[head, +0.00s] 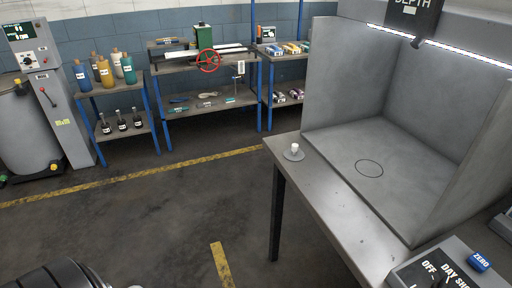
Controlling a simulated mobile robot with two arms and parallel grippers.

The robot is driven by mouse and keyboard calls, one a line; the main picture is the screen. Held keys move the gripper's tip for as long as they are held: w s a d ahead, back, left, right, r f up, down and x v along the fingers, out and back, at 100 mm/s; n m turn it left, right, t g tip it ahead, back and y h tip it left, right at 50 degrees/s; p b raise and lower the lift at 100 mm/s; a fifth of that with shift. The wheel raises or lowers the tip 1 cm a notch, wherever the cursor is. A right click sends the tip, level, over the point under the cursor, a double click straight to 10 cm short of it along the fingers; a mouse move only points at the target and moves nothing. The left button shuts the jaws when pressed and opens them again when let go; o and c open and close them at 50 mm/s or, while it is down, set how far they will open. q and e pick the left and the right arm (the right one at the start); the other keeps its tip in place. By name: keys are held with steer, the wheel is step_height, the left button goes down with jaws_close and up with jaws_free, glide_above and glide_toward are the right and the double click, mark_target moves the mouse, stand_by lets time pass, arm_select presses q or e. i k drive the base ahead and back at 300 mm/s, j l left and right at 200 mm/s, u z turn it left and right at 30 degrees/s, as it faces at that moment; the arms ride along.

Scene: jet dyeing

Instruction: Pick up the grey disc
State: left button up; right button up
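The grey disc (289,156) lies flat near the far left corner of the grey metal table (340,194). A small white piece (295,147) stands upright on top of it or is part of it; I cannot tell which. Nothing touches the disc from the sides. Neither of my grippers shows in the head view.
A grey booth (335,70) with a lit strip and a circle marked on its floor stands right of the disc. A control box (445,268) sits front right. Shelves with bottles (104,72) and tools stand along the back wall.

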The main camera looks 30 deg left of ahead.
mark_target(292, 155)
steer(key=u, duration=0.75)
steer(key=z, duration=0.25)
steer(key=i+j+z, duration=0.15)
steer(key=z, duration=0.25)
steer(key=i+j+z, duration=0.1)
steer(key=j+z, duration=0.15)
steer(key=z, duration=0.15)
steer(key=i+j+z, duration=0.1)
steer(key=j+z, duration=0.3)
steer(key=l, duration=0.1)
